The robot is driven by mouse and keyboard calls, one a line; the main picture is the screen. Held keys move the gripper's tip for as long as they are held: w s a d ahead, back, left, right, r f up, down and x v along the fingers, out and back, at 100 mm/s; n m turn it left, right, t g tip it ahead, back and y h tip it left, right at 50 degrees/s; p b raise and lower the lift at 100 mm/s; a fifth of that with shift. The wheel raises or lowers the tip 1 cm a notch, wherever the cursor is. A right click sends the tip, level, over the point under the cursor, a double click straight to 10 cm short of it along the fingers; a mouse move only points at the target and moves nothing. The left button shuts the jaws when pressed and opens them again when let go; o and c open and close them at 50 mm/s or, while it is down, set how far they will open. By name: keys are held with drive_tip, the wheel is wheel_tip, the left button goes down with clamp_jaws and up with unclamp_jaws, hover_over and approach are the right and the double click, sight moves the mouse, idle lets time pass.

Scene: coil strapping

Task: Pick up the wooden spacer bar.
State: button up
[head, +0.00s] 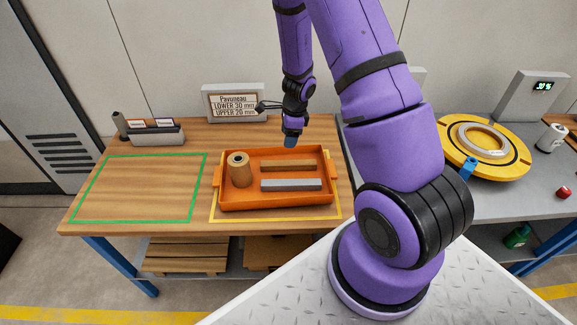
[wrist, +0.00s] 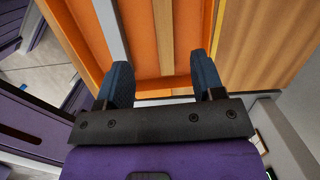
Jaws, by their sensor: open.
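The wooden spacer bar (head: 287,166) lies in the orange tray (head: 276,205), behind a grey bar (head: 291,185) and roughly parallel to it. In the wrist view the wooden bar (wrist: 163,35) runs up the picture and lines up with the gap between my fingers. My gripper (head: 291,141) hangs above the back of the tray in the head view, fingers downward. In the wrist view my gripper (wrist: 163,75) has its two blue fingers apart with nothing held between them. How high the fingers are above the bar is hard to tell.
A brown roll (head: 239,170) stands in the tray's left part. A sign (head: 235,104) and a grey holder (head: 156,134) stand at the bench's back. The green-outlined area (head: 140,188) is empty. A yellow round turntable (head: 445,140) sits on the right bench.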

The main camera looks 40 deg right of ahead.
drive_tip(key=m, duration=0.1)
hover_over(289, 162)
drive_tip(key=f, duration=0.7)
drive_tip(key=shift+s+d, duration=0.2)
drive_tip(key=shift+s, duration=0.2)
drive_tip(key=shift+w+a+f, duration=0.1)
drive_tip(key=shift+w+f, duration=0.05)
drive_tip(key=shift+f, duration=0.9)
drive_tip(key=shift+w+a+f, duration=0.1)
drive_tip(key=shift+f, duration=1)
drive_tip(key=shift+w+a+f, duration=0.1)
drive_tip(key=shift+w+f, duration=0.05)
drive_tip(key=shift+f, duration=0.9)
drive_tip(key=c, duration=1.1)
drive_tip(key=shift+o, duration=0.2)
